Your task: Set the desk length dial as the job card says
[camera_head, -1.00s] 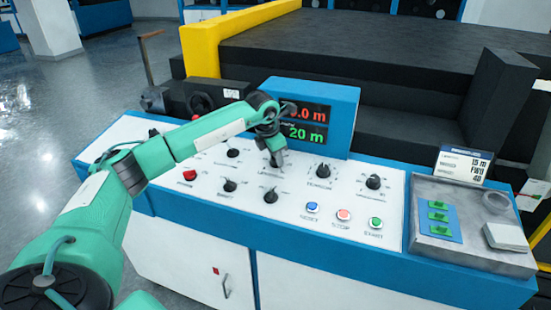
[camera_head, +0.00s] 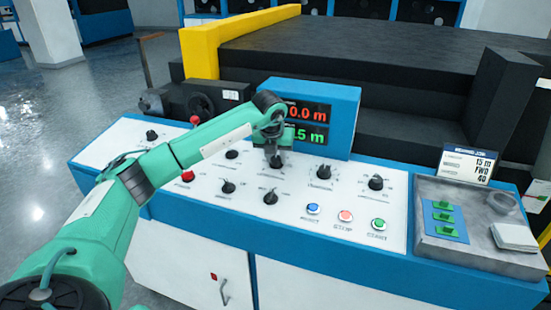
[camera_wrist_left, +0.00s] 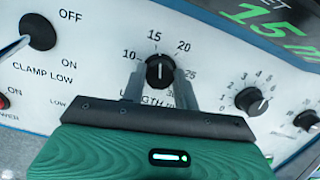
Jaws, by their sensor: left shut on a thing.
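The length dial (camera_wrist_left: 160,72) is a black knob between my left gripper's two fingers in the left wrist view. Its white pointer line aims up at about 15 on the printed scale. My left gripper (camera_head: 275,160) is shut on the dial from above; the gripper hides part of the label. The job card (camera_head: 467,164) reads 15 m, FWD, 40. My right gripper is not in view.
Several other black knobs, such as one to the right (camera_head: 323,173), surround the dial on the white panel. Blue, red and green buttons (camera_head: 346,216) sit at the front. A grey tray (camera_head: 430,250) with green pieces is at the right.

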